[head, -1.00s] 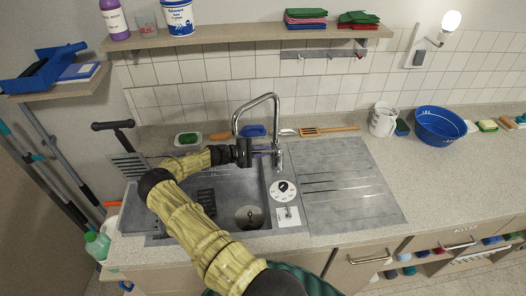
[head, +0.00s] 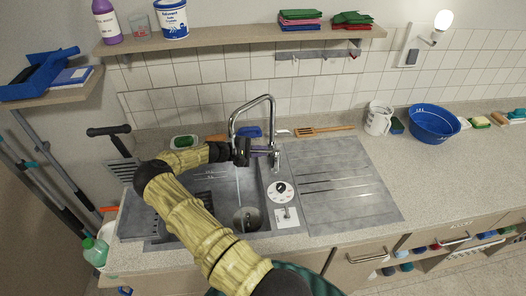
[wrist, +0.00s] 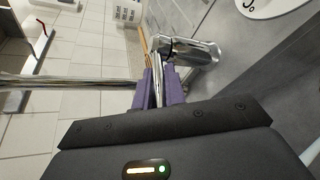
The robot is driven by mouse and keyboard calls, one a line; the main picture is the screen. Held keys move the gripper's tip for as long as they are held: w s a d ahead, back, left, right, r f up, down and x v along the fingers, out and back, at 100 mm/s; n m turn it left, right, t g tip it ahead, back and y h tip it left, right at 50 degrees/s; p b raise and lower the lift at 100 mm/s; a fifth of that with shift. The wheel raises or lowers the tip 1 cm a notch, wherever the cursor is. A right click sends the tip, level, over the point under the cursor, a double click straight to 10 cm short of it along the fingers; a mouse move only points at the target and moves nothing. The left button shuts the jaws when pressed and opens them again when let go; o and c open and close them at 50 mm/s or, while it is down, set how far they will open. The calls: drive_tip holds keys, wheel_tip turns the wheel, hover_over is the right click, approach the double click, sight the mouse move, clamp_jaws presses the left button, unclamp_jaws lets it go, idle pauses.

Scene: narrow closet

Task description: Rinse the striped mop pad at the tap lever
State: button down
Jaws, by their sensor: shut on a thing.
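The chrome tap (head: 252,101) stands behind the sink, its spout arching over the basin. My gripper (head: 264,150) is beside the tap body at the right end of my arm. In the wrist view its purple fingers (wrist: 160,88) are shut on the slim chrome tap lever (wrist: 159,92), which joins the tap body (wrist: 195,52). A thin stream of water (head: 238,187) falls from the spout into the sink (head: 262,207). I cannot make out the striped mop pad in either view; my arm hides part of the basin.
A round dial (head: 281,192) sits on the sink's right rim, beside the grey drainboard (head: 345,190). A shelf (head: 240,41) hangs above. Long-handled tools lean at left.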

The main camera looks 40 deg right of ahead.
drive_tip(key=c, duration=1.5)
unclamp_jaws()
drive_tip(key=shift+o, duration=0.2)
drive_tip(key=b+v, duration=0.5)
drive_tip(key=v, duration=0.7)
